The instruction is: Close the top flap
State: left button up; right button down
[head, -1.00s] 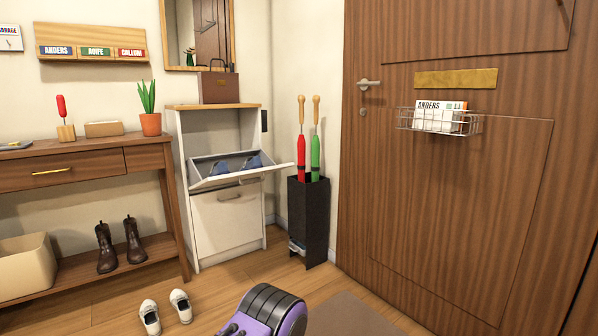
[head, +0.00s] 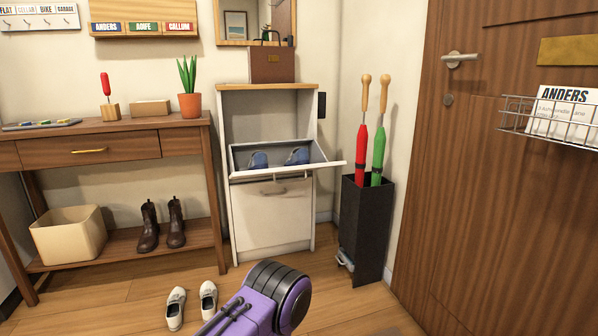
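The white shoe cabinet (head: 231,215) stands against the wall in the middle of the head view, with a wooden top. Its top flap (head: 282,175) is tilted open toward me, and blue shoes (head: 259,160) sit inside it. The lower flap (head: 272,222) is shut. A purple and black link of my own arm shows at the bottom centre, apart from the cabinet. Neither of my grippers is in view.
A black umbrella stand (head: 364,232) with a red and a green umbrella stands just right of the cabinet. White shoes (head: 208,298) lie on the floor in front. A wooden console table (head: 120,150) is at left. The door (head: 490,230) with a wire basket (head: 520,118) is at right.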

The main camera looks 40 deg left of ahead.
aim_at(278, 152)
jog(key=u, duration=0.65)
jog(key=i, duration=0.7)
jog(key=u, duration=0.85)
